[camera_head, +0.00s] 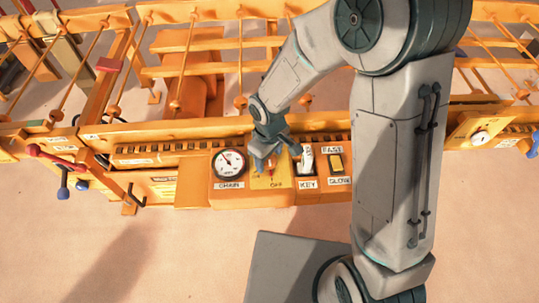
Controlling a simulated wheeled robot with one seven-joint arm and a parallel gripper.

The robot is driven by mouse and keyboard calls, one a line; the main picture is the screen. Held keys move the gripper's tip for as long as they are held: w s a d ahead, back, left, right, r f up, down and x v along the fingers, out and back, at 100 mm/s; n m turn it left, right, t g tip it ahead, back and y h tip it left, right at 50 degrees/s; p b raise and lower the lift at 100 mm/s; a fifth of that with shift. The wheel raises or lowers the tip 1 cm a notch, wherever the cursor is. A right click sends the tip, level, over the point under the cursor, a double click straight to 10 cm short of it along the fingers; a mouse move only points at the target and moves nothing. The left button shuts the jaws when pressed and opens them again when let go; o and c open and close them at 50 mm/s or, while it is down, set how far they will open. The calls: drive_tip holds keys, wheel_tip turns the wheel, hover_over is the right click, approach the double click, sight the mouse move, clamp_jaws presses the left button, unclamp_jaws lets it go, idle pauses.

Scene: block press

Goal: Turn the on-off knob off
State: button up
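The on-off knob (270,170) is a small red piece on a yellow plate (266,183) marked OFF at its lower edge. It sits on the front of the orange machine. My gripper (274,158) is right at the knob, reaching down from above, and its fingers hide part of the knob and the upper part of the plate. I cannot tell whether the fingers touch the knob or how far apart they are. The way the knob is turned is not clear.
A round gauge (229,163) marked CHAIN is left of the plate. Red and blue levers (63,170) stick out at far left. Open floor lies in front.

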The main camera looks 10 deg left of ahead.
sight(270, 159)
drive_tip(key=shift+r, duration=0.1)
wheel_tip(270, 159, up, 14)
drive_tip(key=p, duration=0.2)
drive_tip(key=shift+f, duration=0.2)
idle(0.5)
drive_tip(key=s+d+r+m+t+p, duration=0.1)
drive_tip(key=s+d+r+m+p, duration=0.1)
drive_tip(key=d+r, duration=0.4)
drive_tip(key=s+d+r+m+t+p, duration=0.1)
drive_tip(key=s+d+r+m+p, duration=0.2)
drive_tip(key=d, duration=0.6)
drive_tip(key=s+d+r+m+p, duration=0.2)
drive_tip(key=d+r+m+p, duration=0.1)
drive_tip(key=d+r+m, duration=0.4)
drive_tip(key=shift+s+d+r+t+p, duration=0.3)
drive_tip(key=shift+s+d+r+t, duration=0.1)
drive_tip(key=shift+r, duration=0.45)
